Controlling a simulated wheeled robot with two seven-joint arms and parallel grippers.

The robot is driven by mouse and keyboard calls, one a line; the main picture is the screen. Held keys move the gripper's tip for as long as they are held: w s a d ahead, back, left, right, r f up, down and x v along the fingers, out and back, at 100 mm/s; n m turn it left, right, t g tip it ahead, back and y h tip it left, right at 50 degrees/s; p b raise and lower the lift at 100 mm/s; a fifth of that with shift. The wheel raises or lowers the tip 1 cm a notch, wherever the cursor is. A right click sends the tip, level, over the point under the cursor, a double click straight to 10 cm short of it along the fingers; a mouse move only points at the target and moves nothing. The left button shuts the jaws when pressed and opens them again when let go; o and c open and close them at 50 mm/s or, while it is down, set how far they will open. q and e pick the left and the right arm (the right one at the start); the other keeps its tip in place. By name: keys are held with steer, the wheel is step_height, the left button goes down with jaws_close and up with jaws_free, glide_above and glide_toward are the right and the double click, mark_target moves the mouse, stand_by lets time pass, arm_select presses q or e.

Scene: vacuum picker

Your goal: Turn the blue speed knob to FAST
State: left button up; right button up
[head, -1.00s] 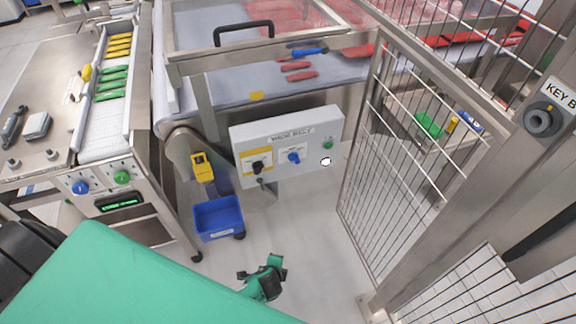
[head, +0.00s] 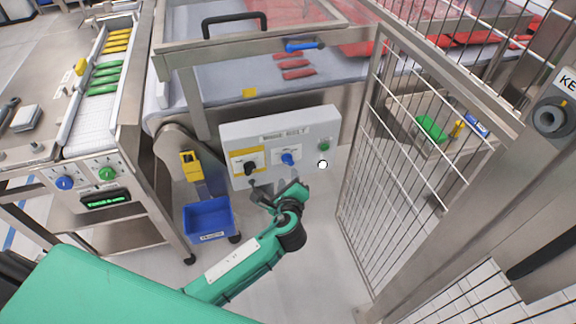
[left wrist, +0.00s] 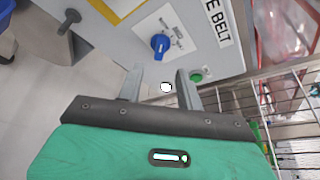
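A blue knob (head: 288,159) sits on a white plate on the grey waste-belt panel (head: 232,130). In the left wrist view the blue knob (left wrist: 160,45) is beyond my fingers, its printed scale too small to read. My left gripper (head: 281,190) is in front of the panel, just below the blue knob. In the left wrist view my left gripper (left wrist: 160,84) has its two fingers apart with nothing held, short of the knob. A second blue knob (head: 64,183) is on the left conveyor's front. My right gripper is not in view.
The panel also carries a black switch (head: 250,168) on a yellow-edged plate and a green button (head: 323,146). A blue bin (head: 208,219) stands below left. A wire fence (head: 385,160) closes off the right side. The floor before the panel is clear.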

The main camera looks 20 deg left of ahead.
mark_target(288, 163)
arm_select(q)
steer(key=x, duration=0.8)
steer(key=shift+d, duration=0.1)
steer(key=shift+c, duration=0.5)
jaws_close()
